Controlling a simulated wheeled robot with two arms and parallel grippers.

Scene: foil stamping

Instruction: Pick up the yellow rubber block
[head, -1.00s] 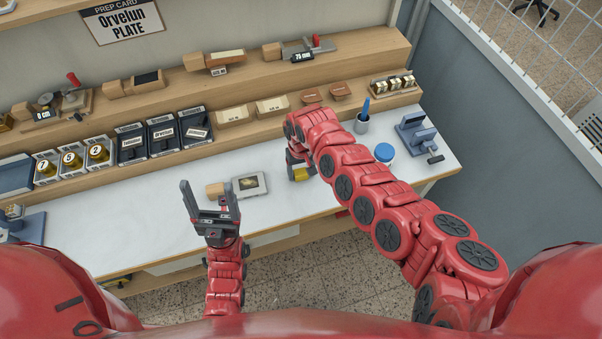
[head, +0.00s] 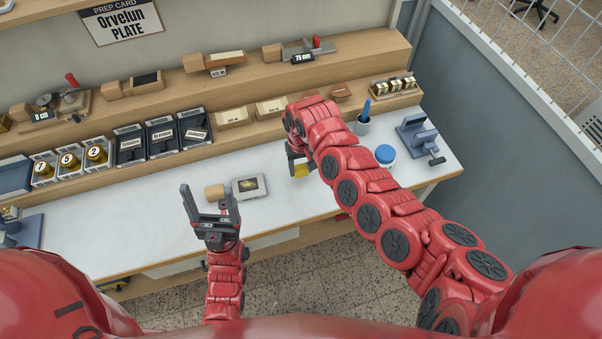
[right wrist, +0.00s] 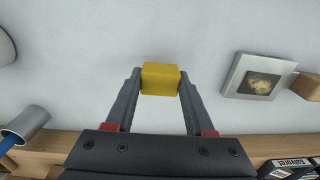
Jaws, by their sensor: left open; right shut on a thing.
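The yellow rubber block (right wrist: 160,79) is between the fingertips of my right gripper (right wrist: 158,84) in the right wrist view, with a finger against each side. In the head view the yellow block (head: 301,170) shows just below my right gripper (head: 296,164), partly hidden by it, over the white worktop. Whether it touches the worktop is hard to tell. My left gripper (head: 211,205) is open and empty, fingers pointing away from me, near the worktop's front edge.
A grey plate with a wooden handle (head: 250,188) lies left of the block. A white jar with a blue lid (head: 385,155) and a grey cup (head: 362,125) stand to the right. A stepped wooden shelf (head: 240,135) with several tools and boxes runs behind.

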